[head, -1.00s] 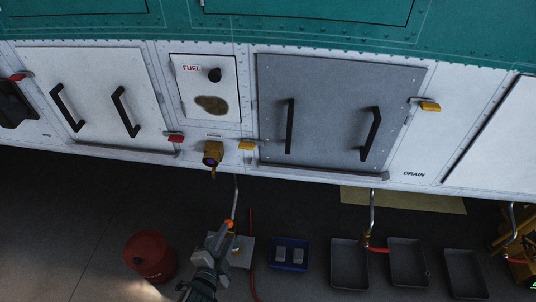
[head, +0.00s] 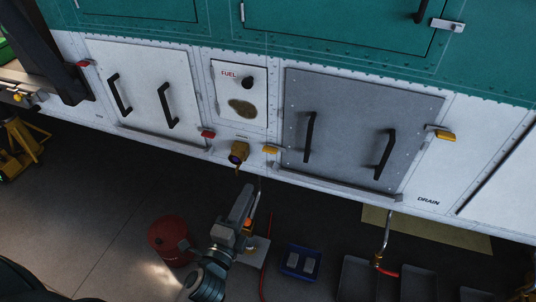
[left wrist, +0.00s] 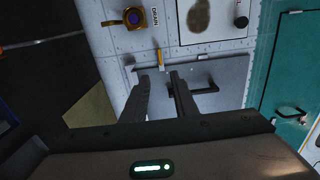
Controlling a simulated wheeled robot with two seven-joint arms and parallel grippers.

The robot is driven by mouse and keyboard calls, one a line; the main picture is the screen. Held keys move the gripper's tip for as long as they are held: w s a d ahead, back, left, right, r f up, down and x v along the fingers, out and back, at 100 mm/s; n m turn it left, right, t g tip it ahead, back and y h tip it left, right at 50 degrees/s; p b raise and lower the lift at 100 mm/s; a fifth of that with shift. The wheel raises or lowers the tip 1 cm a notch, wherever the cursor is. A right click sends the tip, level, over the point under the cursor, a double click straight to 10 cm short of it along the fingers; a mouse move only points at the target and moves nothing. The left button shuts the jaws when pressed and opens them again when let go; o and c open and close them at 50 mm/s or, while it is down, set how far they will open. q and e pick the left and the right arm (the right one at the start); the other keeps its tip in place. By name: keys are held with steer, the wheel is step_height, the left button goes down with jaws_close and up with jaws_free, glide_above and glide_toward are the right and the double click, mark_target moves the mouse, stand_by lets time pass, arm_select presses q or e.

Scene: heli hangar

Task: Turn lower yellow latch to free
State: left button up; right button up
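The grey panel (head: 345,135) with two black handles has a yellow latch (head: 270,149) at its lower left edge and another yellow latch (head: 445,135) at its upper right edge. The lower latch lies roughly level along the panel's edge. It also shows in the left wrist view (left wrist: 162,57), just beyond my fingertips. My left gripper (head: 247,190) is below the lower latch, apart from it. In the left wrist view my left gripper (left wrist: 160,77) has its two fingers spread with nothing between them. My right gripper is not in view.
A brass drain valve (head: 238,153) sits left of the lower latch. A white panel (head: 145,95) with a red latch (head: 208,134) is further left. A red drum (head: 172,240), a blue tray (head: 300,262) and dark trays (head: 357,280) stand on the floor below.

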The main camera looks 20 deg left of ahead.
mark_target(269, 152)
arm_select(q)
steer(key=w+p, duration=0.1)
steer(key=w, duration=0.4)
steer(key=w+p, duration=0.1)
steer(key=w, duration=0.4)
steer(key=w+p, duration=0.2)
steer(key=w, duration=0.3)
steer(key=shift+w+d, duration=0.15)
steer(key=shift+d, duration=0.1)
steer(key=shift+w, duration=0.85)
steer(key=shift+c, duration=0.6)
jaws_close()
